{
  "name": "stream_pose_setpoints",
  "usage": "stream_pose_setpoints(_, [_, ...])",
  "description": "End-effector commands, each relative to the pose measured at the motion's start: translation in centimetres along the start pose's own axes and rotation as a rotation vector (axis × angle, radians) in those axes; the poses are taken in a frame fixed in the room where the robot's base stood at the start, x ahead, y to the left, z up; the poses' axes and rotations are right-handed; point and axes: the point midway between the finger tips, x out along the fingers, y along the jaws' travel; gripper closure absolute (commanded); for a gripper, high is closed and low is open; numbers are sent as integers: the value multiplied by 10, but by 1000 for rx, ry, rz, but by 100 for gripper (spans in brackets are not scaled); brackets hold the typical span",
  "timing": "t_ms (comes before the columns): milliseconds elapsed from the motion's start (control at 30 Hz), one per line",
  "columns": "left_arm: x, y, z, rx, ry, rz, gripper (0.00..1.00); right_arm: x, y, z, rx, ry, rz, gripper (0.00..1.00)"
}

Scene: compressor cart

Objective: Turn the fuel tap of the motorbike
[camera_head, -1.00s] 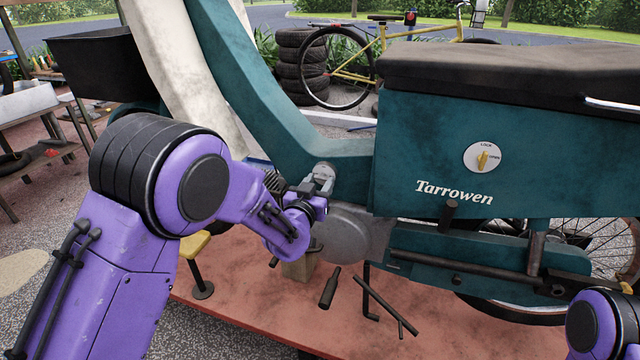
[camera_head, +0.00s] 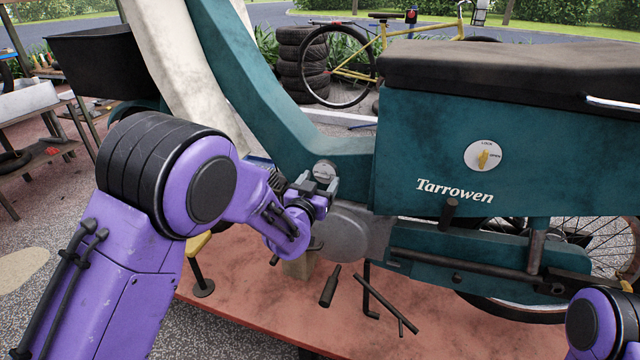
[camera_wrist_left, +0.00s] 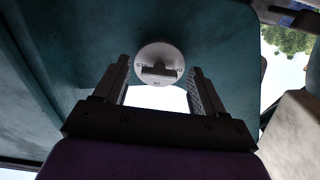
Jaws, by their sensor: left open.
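The motorbike (camera_head: 420,160) is teal and stands side-on on a reddish platform. Its fuel tap (camera_head: 324,168) is a pale round disc low on the frame, partly hidden by my left gripper (camera_head: 320,186) in the head view. In the left wrist view the fuel tap (camera_wrist_left: 160,52) shows a dark lever (camera_wrist_left: 160,71) lying nearly level across a white face, with "ON" at the bottom. My left gripper (camera_wrist_left: 160,66) is open, its fingers on either side of the disc with gaps showing. Contact with the lever cannot be told. My right gripper is out of view.
A white dial with a yellow knob (camera_head: 483,157) is on the side panel. A dark lever (camera_head: 449,212) juts out below the lettering. Tyres (camera_head: 302,66) and a bicycle stand behind.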

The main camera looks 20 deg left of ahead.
Motion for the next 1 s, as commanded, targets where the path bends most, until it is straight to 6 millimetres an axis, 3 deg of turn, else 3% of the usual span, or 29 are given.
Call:
stream_pose_setpoints(167, [-16,0,-1,1,0,1,30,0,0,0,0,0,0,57])
stream_pose_setpoints(400, [-73,0,0,2,-1,1,30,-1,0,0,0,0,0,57])
stream_pose_setpoints(533, [-95,0,0,1,0,0,30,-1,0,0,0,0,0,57])
stream_pose_setpoints(700, [-106,0,0,0,0,0,30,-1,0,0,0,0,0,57])
stream_pose_setpoints(1000, [-106,0,0,0,0,0,30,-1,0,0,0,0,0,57])
